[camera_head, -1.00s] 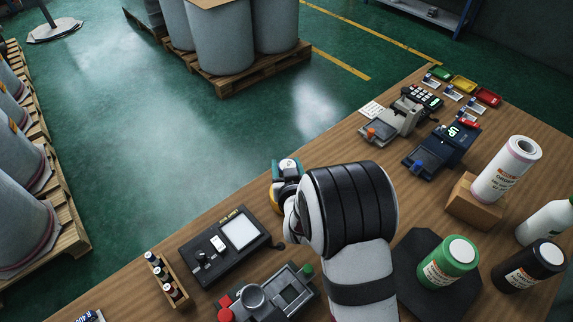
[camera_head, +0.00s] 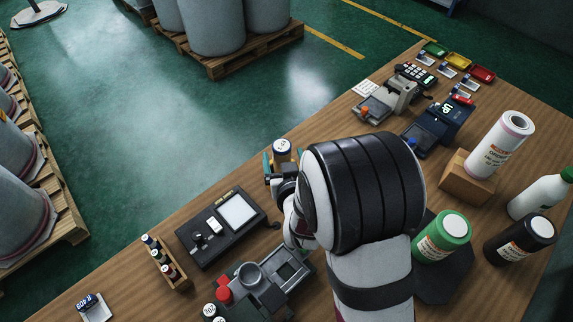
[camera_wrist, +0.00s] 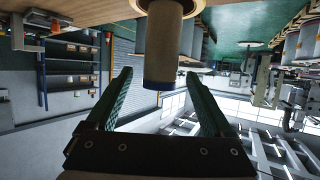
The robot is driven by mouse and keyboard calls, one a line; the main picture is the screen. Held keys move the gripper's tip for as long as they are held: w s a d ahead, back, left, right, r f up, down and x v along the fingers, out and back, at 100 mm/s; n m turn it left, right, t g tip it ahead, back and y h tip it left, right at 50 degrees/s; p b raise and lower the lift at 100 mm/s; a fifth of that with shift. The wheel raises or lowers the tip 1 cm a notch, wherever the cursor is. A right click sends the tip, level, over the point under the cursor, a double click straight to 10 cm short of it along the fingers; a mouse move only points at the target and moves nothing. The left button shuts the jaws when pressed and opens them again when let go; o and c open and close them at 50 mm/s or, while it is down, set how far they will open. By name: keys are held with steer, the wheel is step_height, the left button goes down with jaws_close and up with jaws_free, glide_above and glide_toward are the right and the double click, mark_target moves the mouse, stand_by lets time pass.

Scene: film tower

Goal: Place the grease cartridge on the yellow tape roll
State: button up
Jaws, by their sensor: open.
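The grease cartridge (camera_wrist: 163,52) is a tan cylinder with a blue band at its end. The wrist view shows the scene upside down, so the cartridge stands upright there. A yellowish ring at its base, seemingly the yellow tape roll (camera_wrist: 139,6), is cut off by the picture edge; how they touch is unclear. My gripper (camera_wrist: 159,76) is open, its teal fingers on either side of the cartridge's upper end with small gaps. In the head view the cartridge's pale top (camera_head: 282,146) shows between the fingers (camera_head: 283,160), while its lower part is mostly hidden.
A black panel device (camera_head: 218,228) and a small bottle rack (camera_head: 165,262) lie left of my arm. A green can (camera_head: 444,236), a black bottle (camera_head: 520,240) and a white roll (camera_head: 498,145) on a block stand right. Open floor lies beyond the table edge.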

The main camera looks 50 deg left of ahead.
steer(key=v, duration=0.6)
steer(key=w+d+r+m+h, duration=0.1)
steer(key=w+d+m+h, duration=0.3)
steer(key=d, duration=0.6)
steer(key=w+d+r+m+h, duration=0.2)
steer(key=w+d+m+h, duration=0.15)
steer(key=d, duration=0.55)
steer(key=s+d+r+m+g+h, duration=0.1)
steer(key=s+d+r+m+g, duration=0.1)
steer(key=s+d, duration=0.6)
steer(key=s+d+r+m+g+h, duration=0.1)
steer(key=s+d+r+m+g, duration=0.2)
steer(key=s, duration=0.7)
steer(key=d+m+g, duration=0.2)
steer(key=d+m, duration=0.2)
steer(key=d, duration=0.1)
steer(key=shift+d+g, duration=0.2)
steer(key=shift+g, duration=0.1)
